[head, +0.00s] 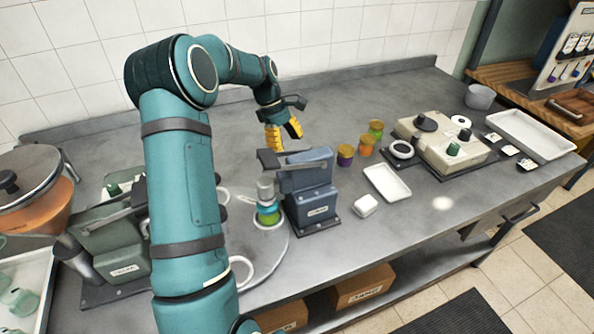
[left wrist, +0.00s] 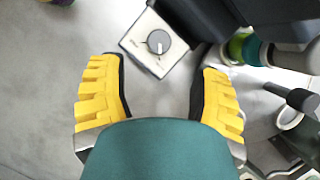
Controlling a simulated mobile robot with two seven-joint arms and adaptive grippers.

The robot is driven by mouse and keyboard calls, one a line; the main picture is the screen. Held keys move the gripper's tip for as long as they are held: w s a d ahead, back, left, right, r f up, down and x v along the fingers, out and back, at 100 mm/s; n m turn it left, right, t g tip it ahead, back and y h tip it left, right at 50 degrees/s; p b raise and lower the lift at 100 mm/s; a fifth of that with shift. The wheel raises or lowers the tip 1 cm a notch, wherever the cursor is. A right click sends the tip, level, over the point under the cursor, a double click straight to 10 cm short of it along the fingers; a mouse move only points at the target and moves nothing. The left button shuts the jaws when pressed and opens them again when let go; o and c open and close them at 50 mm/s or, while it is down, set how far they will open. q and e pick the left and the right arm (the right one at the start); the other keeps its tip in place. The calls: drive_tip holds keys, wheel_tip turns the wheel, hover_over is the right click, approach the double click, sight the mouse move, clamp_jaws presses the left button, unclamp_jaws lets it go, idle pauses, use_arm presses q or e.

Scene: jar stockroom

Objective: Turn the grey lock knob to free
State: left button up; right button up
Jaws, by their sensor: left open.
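The grey lock knob (left wrist: 158,41) shows in the left wrist view. It is round, with a pale mark on its face, on a square white plate (left wrist: 140,50) with small dark marks too small to read. My left gripper (left wrist: 162,72) is open and empty, its yellow fingers spread wide apart. The knob shows between and just beyond the fingertips, and they do not touch it. In the head view my left gripper (head: 284,139) hangs behind the blue machine (head: 309,190), and I cannot make out the knob there. My right gripper is not in view.
A jar with green and teal bands (head: 268,213) stands left of the blue machine. Several small jars, one of them orange (head: 366,146), and a white tray (head: 387,183) stand to its right. A beige box (head: 440,150) with dark knobs is further right.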

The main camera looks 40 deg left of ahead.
use_arm(q)
drive_tip(key=b+x, duration=0.1)
drive_tip(key=x, duration=0.7)
drive_tip(key=shift+d+f, duration=0.15)
drive_tip(key=shift+f, duration=0.25)
clamp_jaws()
